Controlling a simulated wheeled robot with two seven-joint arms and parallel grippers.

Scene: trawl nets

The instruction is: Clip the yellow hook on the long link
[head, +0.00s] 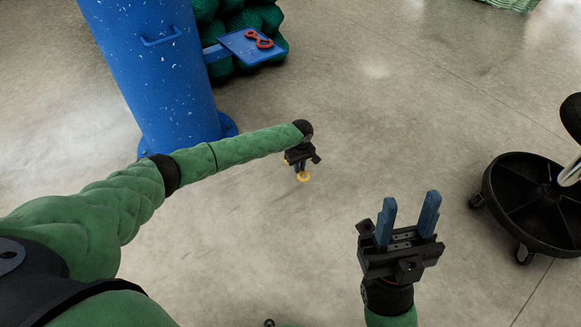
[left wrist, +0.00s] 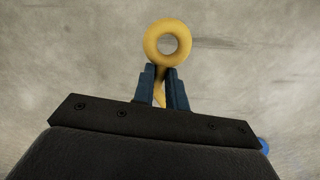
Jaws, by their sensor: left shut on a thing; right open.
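My left gripper (head: 300,166) is shut on the yellow hook (head: 304,177) and holds it in the air over the floor. In the left wrist view the hook's round eye (left wrist: 168,24) stands out past the blue fingertips (left wrist: 163,88). The rest of the hook is mostly hidden between the fingers. My right gripper (head: 409,222) is open and empty at the lower right, its two blue fingers pointing up. A red-orange link (head: 259,39) with rounded ends lies on a small blue shelf (head: 252,46); I cannot tell if it is the long link.
The shelf juts from a speckled blue column (head: 160,65) with a handle. A dark green heap of net (head: 237,18) lies behind it. A black wheeled stool base (head: 531,198) stands at the right. The floor between is clear.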

